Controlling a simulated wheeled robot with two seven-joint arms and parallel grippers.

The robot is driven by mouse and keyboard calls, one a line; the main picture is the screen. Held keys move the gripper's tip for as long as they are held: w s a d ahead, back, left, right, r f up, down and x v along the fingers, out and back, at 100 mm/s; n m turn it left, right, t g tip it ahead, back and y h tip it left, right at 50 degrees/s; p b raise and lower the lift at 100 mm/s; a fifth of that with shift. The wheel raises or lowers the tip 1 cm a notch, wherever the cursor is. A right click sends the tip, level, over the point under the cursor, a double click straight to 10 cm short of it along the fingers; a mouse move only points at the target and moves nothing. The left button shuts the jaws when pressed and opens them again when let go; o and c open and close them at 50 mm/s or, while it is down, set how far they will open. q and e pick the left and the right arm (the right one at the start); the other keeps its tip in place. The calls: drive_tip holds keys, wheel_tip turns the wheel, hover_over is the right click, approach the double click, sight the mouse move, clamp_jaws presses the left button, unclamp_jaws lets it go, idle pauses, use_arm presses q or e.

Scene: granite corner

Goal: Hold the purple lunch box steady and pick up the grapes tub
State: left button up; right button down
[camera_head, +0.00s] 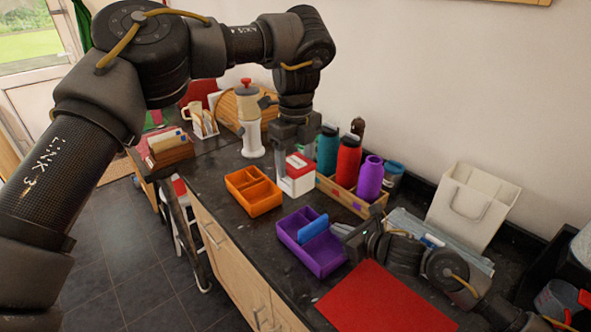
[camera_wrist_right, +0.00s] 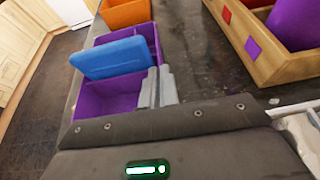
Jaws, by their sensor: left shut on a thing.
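The purple lunch box (camera_head: 327,259) sits on the dark counter with a blue piece (camera_head: 313,228) standing tilted in it. Both show in the right wrist view, the box (camera_wrist_right: 108,100) and the blue piece (camera_wrist_right: 108,58). My right gripper (camera_head: 343,232) is at the box's right side. Its fingers (camera_wrist_right: 158,87) are close together at the box wall; whether they grip it is unclear. My left gripper (camera_head: 285,145) points down and is shut on a white tub with a red top (camera_head: 299,182), apparently the grapes tub. No grapes can be made out.
An orange divided box (camera_head: 264,207) stands left of the purple one. A wooden crate (camera_head: 345,197) with several bottles is behind. The counter's front edge is close to the boxes.

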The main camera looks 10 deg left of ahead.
drive_tip(key=c, duration=1.6)
unclamp_jaws()
drive_tip(key=v, duration=1)
drive_tip(key=shift+s+d, duration=0.2)
drive_tip(key=shift+d, duration=0.05)
drive_tip(key=shift+s+d+r, duration=0.35)
drive_tip(key=shift+s+d, duration=0.1)
